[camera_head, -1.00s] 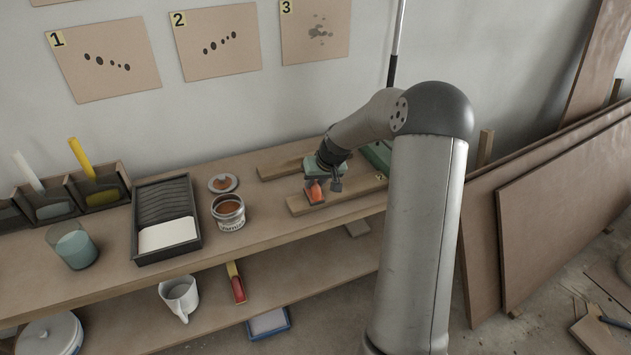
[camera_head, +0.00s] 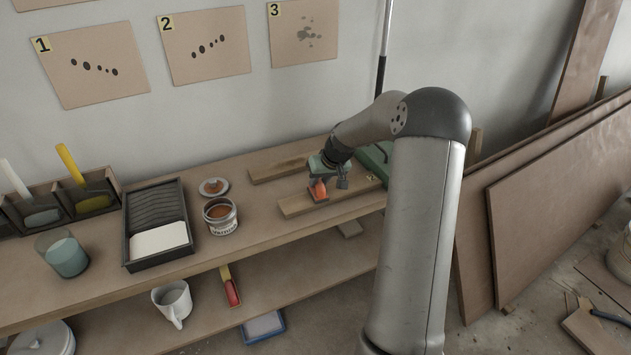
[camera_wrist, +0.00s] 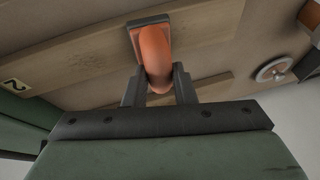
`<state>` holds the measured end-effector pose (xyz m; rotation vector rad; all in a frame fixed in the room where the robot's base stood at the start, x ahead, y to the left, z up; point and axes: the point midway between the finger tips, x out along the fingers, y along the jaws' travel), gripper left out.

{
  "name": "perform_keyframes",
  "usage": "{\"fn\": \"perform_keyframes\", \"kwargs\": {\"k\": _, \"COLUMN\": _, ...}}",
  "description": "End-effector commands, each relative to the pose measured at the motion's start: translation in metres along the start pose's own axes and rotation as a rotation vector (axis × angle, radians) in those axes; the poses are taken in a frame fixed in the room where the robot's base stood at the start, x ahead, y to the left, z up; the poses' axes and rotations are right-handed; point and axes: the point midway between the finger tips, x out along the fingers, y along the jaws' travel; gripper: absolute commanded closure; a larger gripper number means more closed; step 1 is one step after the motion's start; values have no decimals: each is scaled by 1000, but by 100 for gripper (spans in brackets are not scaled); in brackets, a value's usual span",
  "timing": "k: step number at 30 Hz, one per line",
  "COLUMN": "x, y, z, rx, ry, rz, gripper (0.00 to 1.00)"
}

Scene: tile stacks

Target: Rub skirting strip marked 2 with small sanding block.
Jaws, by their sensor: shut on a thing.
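My gripper (camera_head: 331,172) is shut on the orange handle of a small sanding block (camera_head: 319,190). The block also shows in the wrist view (camera_wrist: 155,55), with a dark, flat base under the orange grip. The block is on the front wooden strip (camera_head: 293,208), left of its middle in the head view, and appears to touch its top face. This strip bears a yellow label with a 2 at its right part; in the wrist view the marked strip (camera_wrist: 80,68) runs diagonally under the block. The block's underside is hidden.
A second strip (camera_head: 270,171) lies behind. An open can (camera_head: 221,216), its lid (camera_head: 213,187) and a paint tray (camera_head: 127,240) stand to the left. A green case (camera_head: 374,160) is close on the right. A red-and-yellow tool (camera_head: 231,288) is on the lower shelf.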

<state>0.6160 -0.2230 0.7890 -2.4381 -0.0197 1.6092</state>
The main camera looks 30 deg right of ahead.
Motion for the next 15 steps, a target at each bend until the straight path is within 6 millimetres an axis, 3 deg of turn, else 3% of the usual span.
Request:
{"fn": "perform_keyframes", "kwargs": {"k": 9, "x": -3, "y": 27, "z": -3, "rx": 1, "ry": 1, "rz": 1, "gripper": 94}}
{"fn": "perform_keyframes", "kwargs": {"k": 15, "x": -3, "y": 33, "z": -4, "rx": 1, "ry": 0, "rz": 1, "gripper": 94}}
